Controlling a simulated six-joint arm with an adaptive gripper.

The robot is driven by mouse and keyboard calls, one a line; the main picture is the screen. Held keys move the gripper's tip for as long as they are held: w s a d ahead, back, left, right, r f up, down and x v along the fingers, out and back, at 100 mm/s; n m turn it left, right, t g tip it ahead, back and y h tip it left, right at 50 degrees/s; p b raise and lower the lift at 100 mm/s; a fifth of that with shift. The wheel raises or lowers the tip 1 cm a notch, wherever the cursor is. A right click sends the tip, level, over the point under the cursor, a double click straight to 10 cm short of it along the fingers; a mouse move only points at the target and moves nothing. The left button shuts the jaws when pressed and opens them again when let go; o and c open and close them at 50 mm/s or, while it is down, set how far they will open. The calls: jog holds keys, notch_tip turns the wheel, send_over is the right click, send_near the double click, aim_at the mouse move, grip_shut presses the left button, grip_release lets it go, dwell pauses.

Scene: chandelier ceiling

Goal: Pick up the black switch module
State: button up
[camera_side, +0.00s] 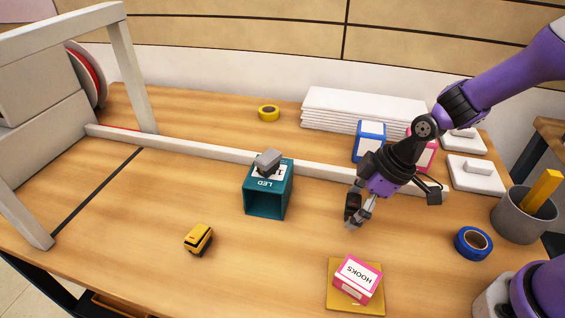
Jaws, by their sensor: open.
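I cannot pick out a clearly black switch module. A small grey block-like module (268,161) sits on top of the teal LED box (262,198), left of my gripper. A small yellow and black object (199,239) lies on the table, further left and nearer the front. My gripper (356,217) is open, points down and hangs above the table, right of the teal box and behind the pink HOOKS box. I see nothing between its fingers.
The pink HOOKS box (358,280) stands on a yellow-brown pad (342,302). Blue tape (473,243) and a grey cup (522,217) are at right. A pale rail (215,153) crosses the table behind the teal box. The front-left middle is mostly clear.

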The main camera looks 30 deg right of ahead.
jog(key=c, duration=1.2)
jog(key=shift+o, duration=0.2)
